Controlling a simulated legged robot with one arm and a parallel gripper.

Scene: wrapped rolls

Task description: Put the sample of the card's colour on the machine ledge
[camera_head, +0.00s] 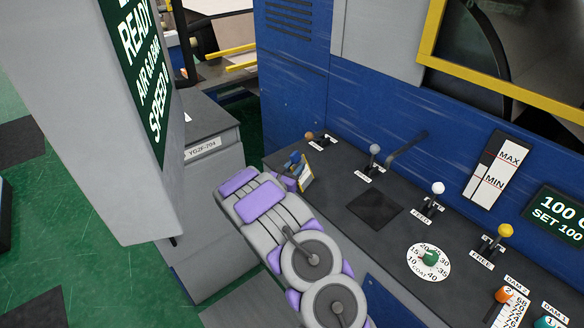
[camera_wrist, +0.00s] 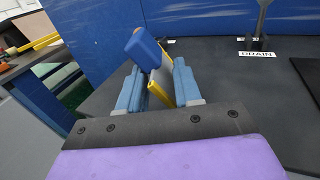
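My gripper (camera_wrist: 158,82) has two light-blue fingers that stand apart at the left end of the dark machine ledge (camera_head: 343,176). Between and just beyond them is a tilted piece with a blue block (camera_wrist: 145,47) on top and a yellow-edged pale plate (camera_wrist: 160,78) below. The plate also shows beside my gripper in the head view (camera_head: 306,176). I cannot tell whether the plate is the card or part of a sample. The fingers partly hide it, and contact is not clear. No other loose sample is clear in either view.
The ledge carries levers with yellow (camera_head: 505,230) and white (camera_head: 438,187) knobs, a green dial (camera_head: 430,257) and a dark square (camera_head: 374,210). A blue panel (camera_head: 350,110) rises behind. A grey column with a green display (camera_head: 140,70) stands at the left.

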